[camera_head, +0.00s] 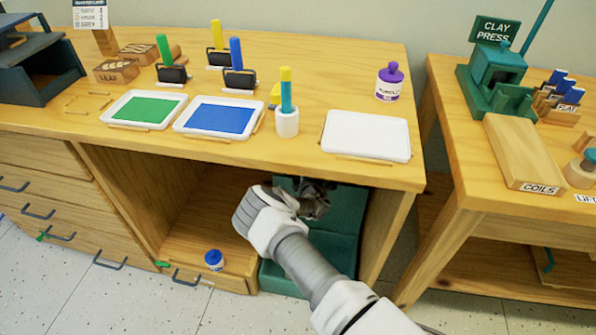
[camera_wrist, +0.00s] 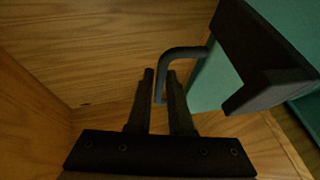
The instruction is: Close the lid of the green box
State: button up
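The green box (camera_head: 330,245) stands in the open compartment under the table, at its right side. A raised green panel (camera_head: 345,207), which looks like its lid, stands above the box behind my gripper. My gripper (camera_head: 313,198) is at the front of this panel in the head view, partly dark and hard to make out. In the wrist view a dark bent handle (camera_wrist: 185,54) runs from a black block on the green part (camera_wrist: 212,80) down between my two fingers (camera_wrist: 160,85). The fingers are close together around the handle's end. The box's inside is not clearly visible.
The wooden table (camera_head: 290,155) overhangs my arm, and the compartment's right wall (camera_head: 385,235) is close beside the box. A blue-capped jar (camera_head: 214,259) stands left of the box. White trays and paint tools stand on the table top.

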grip_shut()
dwell(1.0)
jog(key=shift+s+d+r, duration=0.1)
jog(key=shift+s, duration=0.05)
